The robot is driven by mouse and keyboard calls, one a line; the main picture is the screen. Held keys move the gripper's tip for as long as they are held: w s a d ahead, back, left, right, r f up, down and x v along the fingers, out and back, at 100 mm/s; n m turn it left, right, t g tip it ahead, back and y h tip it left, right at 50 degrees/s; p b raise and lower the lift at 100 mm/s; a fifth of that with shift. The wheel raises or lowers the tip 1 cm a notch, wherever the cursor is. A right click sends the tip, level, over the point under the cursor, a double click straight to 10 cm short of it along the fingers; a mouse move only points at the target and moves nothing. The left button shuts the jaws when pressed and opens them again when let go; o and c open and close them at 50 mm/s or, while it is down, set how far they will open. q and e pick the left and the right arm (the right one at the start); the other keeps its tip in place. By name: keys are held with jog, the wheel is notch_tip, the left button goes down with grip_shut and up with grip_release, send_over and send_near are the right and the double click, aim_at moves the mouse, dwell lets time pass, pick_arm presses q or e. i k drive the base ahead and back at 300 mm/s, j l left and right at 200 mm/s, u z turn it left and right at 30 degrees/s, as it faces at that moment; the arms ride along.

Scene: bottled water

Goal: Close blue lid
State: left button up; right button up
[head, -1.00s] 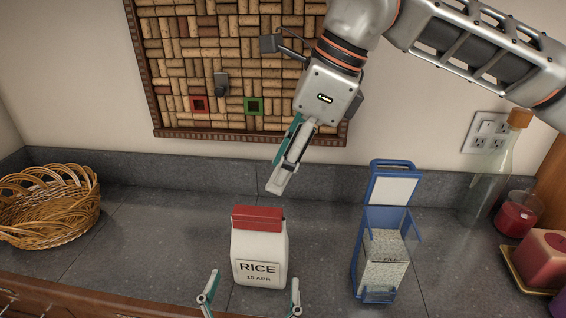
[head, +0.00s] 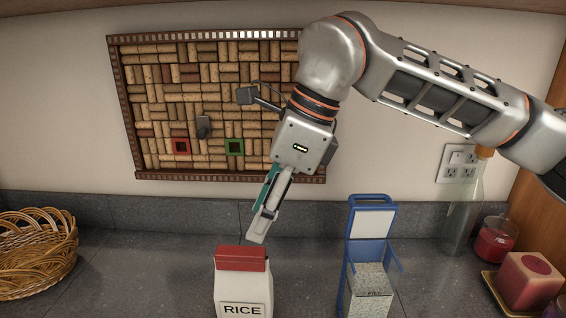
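The clear container with a blue frame (head: 386,249) stands on the counter right of centre, with pale grains inside. Its blue lid (head: 371,224) is open, standing up at the back with a white panel facing me. My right gripper (head: 258,235) points down in front of the backsplash, left of the container and just above the rice package in the picture. Its fingers are seen edge-on and overlap, so I cannot tell whether they are open or shut. I see nothing held in it. My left gripper is not in view. The container's lower part is cut off by the picture edge.
A white rice package with a red top (head: 243,285) stands left of the container. A wicker basket (head: 38,250) is at far left. A glass bottle (head: 462,210), a red candle jar (head: 494,240) and a square candle (head: 528,283) stand at right.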

aim_at(364, 221)
jog(key=k, duration=0.9)
